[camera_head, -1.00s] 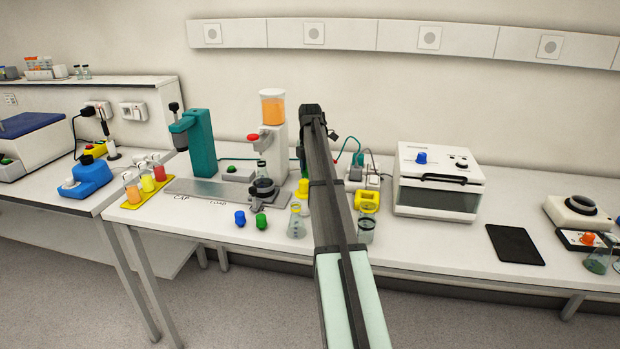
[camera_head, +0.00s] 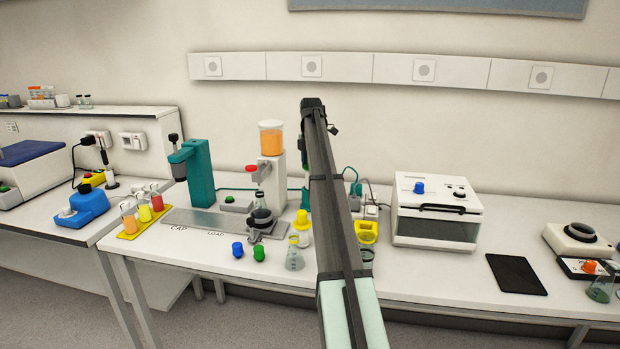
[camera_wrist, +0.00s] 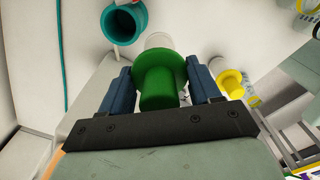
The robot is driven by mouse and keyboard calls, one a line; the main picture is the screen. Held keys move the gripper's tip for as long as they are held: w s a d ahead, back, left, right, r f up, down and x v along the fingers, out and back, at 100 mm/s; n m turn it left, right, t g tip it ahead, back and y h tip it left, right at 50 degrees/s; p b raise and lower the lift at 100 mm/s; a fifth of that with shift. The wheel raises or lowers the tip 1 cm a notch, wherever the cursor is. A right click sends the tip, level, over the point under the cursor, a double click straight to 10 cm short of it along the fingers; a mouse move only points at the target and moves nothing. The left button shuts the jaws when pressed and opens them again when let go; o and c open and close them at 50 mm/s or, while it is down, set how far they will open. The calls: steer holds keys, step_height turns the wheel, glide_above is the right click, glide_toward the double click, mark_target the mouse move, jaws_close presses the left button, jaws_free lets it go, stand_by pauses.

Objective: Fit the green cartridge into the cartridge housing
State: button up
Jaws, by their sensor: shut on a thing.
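The green cartridge (camera_wrist: 162,76) is between the two blue fingers of my gripper (camera_wrist: 162,82) in the wrist view. It has a wide green flange, and a pale, whitish part shows beyond it. My gripper is shut on it. A teal round socket with a dark open mouth (camera_wrist: 122,24), which looks like the cartridge housing, is ahead and left of the cartridge, apart from it. In the head view my arm hides most of the gripper area; only a narrow green strip (camera_head: 306,165) shows at its left edge, and I cannot tell which part it is.
A yellow flanged piece (camera_head: 302,222) stands left of my arm. A dispenser with an orange tank (camera_head: 271,140) and a teal machine (camera_head: 193,168) stand further left. A blue cap (camera_head: 238,250), a green cap (camera_head: 259,254) and a flask (camera_head: 294,254) are near the front edge. A white oven (camera_head: 437,210) is right.

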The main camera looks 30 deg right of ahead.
steer(key=w+d+r, duration=0.2)
steer(key=w+d, duration=0.2)
steer(key=w, duration=0.2)
steer(key=shift+a+f, duration=0.15)
steer(key=shift+f, duration=1)
steer(key=shift+a+f, duration=0.15)
steer(key=shift+f, duration=1)
step_height(320, 180, down, 7)
steer(key=shift+f, duration=0.2)
stand_by(3.0)
steer(key=shift+r, duration=0.2)
steer(key=shift+r, duration=2.5)
